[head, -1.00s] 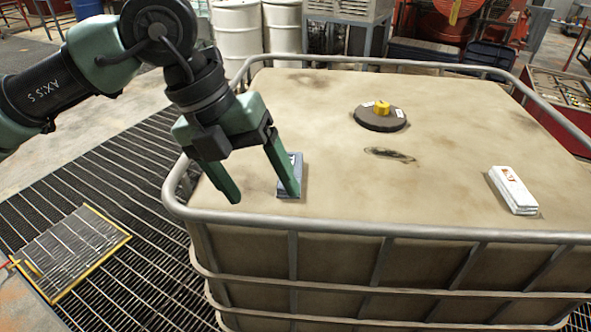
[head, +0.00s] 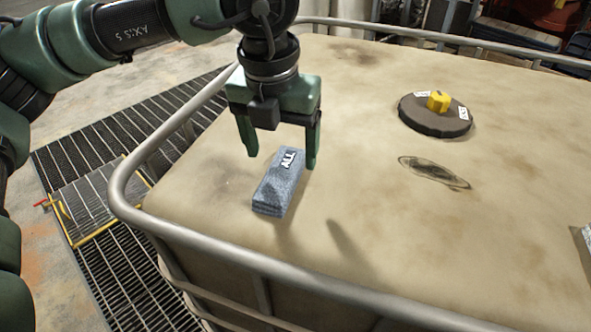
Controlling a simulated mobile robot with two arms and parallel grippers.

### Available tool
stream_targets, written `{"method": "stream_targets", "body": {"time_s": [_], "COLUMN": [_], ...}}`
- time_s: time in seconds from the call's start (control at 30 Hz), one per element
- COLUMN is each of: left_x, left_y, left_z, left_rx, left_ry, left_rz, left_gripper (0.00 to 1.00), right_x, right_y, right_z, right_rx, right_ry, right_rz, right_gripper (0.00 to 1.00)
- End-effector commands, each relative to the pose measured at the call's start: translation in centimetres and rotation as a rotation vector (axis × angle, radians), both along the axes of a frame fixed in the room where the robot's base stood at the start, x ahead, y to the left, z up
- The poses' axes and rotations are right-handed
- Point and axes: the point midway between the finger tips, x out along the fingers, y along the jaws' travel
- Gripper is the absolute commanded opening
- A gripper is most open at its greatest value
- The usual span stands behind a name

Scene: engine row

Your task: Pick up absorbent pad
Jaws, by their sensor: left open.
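My right gripper is not in view.
A grey tube rail (head: 233,262) runs around the tank's edge, close to the pad. A dark round lid with a yellow cap (head: 438,101) stands at the back right. A white pack (head: 586,240) is cut off at the right edge. The tank top between them is clear.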

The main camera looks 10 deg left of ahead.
Motion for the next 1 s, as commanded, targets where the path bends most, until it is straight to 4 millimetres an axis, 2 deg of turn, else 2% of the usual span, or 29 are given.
{"method": "stream_targets", "body": {"time_s": [0.2,0.27,0.33,0.5,0.63,0.77,1.0], "left_x": [0.7,1.1,1.6,1.9,1.9,1.9,1.9], "left_y": [0.1,0.2,0.3,0.3,0.2,0.2,0.3], "left_z": [-2.1,-2.8,-3.8,-6.0,-6.4,-6.4,-6.4], "left_rx": [0.001,0.001,0.001,-0.001,-0.003,-0.003,-0.002], "left_ry": [0.005,0.006,0.006,0.002,0.001,0.001,0.001], "left_rz": [0.0,0.0,-0.001,-0.001,-0.001,-0.001,-0.001], "left_gripper": [0.76,0.76,0.76,0.76,0.76,0.76,0.11], "right_x": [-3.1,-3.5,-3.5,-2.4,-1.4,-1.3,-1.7], "right_y": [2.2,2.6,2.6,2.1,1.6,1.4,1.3], "right_z": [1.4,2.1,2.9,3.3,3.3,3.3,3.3], "right_rx": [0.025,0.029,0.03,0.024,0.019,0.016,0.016], "right_ry": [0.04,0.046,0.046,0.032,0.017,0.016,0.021], "right_rz": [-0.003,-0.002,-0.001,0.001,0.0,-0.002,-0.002], "right_gripper": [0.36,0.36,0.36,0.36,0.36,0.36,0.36]}}
